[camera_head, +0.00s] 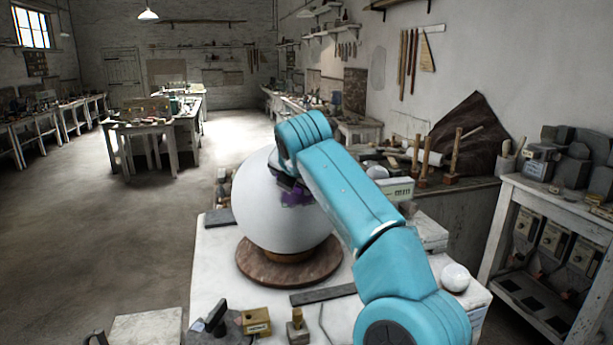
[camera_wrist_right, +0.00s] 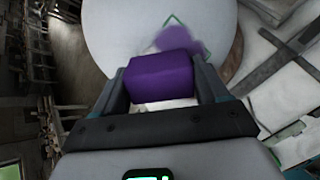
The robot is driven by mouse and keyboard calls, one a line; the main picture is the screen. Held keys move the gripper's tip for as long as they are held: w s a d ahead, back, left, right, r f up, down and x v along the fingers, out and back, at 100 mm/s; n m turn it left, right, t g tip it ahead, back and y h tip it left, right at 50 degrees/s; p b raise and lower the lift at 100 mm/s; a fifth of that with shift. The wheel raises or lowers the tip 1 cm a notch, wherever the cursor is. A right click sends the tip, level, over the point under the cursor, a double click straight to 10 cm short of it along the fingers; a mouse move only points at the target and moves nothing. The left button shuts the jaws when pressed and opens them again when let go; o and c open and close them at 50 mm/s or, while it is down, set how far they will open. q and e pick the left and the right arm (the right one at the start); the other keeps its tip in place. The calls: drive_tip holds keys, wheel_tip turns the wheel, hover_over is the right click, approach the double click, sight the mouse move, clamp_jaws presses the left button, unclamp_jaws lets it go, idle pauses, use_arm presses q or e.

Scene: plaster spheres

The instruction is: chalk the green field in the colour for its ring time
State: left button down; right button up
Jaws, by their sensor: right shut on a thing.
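A large white plaster sphere (camera_head: 262,215) sits on a round brown turntable (camera_head: 330,272). My right gripper (camera_wrist_right: 161,85) is shut on a purple chalk block (camera_wrist_right: 161,78), with its fingers on either side of the block. A purple chalk smear (camera_wrist_right: 182,40) lies on the sphere just beyond the block, and part of a green outline (camera_wrist_right: 175,19) shows around its upper edge. In the head view my right arm reaches over the sphere's right side and hides much of the gripper; purple (camera_head: 298,198) shows below it. Whether the block touches the surface I cannot tell. My left gripper is not visible.
The turntable stands on a white table (camera_head: 215,260). A small white ball (camera_head: 455,277), a dark bar (camera_head: 322,295) and a yellowish box (camera_head: 256,321) lie there. A shelf unit (camera_head: 505,190) with several timer-like boxes stands at right. Open floor (camera_head: 100,240) is at left.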

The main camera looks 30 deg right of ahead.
drive_tip(key=shift+w+a, duration=0.25)
drive_tip(key=shift+w, duration=0.05)
drive_tip(key=shift+s+r, duration=0.1)
drive_tip(key=shift+s, duration=0.2)
drive_tip(key=shift+w, duration=0.3)
drive_tip(key=shift+d+f, duration=0.15)
drive_tip(key=shift+f, duration=0.05)
drive_tip(key=shift+w, duration=0.15)
